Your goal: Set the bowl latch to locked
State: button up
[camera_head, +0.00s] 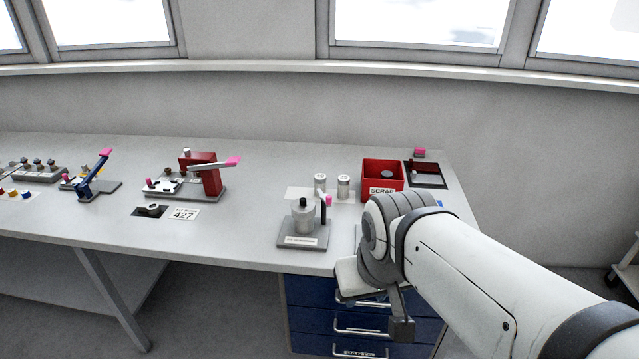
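The device that looks to carry the bowl latch is a small grey unit (303,218) on a dark grey base with a white label too small to read. It has a light metal cylinder with a dark knob on top. A dark upright post with a pink-tipped lever (328,200) stands at its right side. I cannot tell whether the latch is locked. My gripper (401,328) is at the right of the device, beyond the bench's front edge and before the blue drawers. Its fingers are mostly hidden by my wrist, so its opening does not show.
A red scrap bin (382,177) and two metal canisters (343,187) stand behind the device. A dark tray (426,174) lies at the back right. A red press with a pink-tipped handle (206,178) stands to the left. Bare bench (240,220) lies left of the device.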

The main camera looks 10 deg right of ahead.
aim_at(327, 200)
jog(key=z, duration=0.05)
jog(key=i, duration=1)
jog(key=k, duration=0.9)
jog(key=z, duration=0.55)
jog(key=i, duration=0.5)
jog(key=u, duration=0.05)
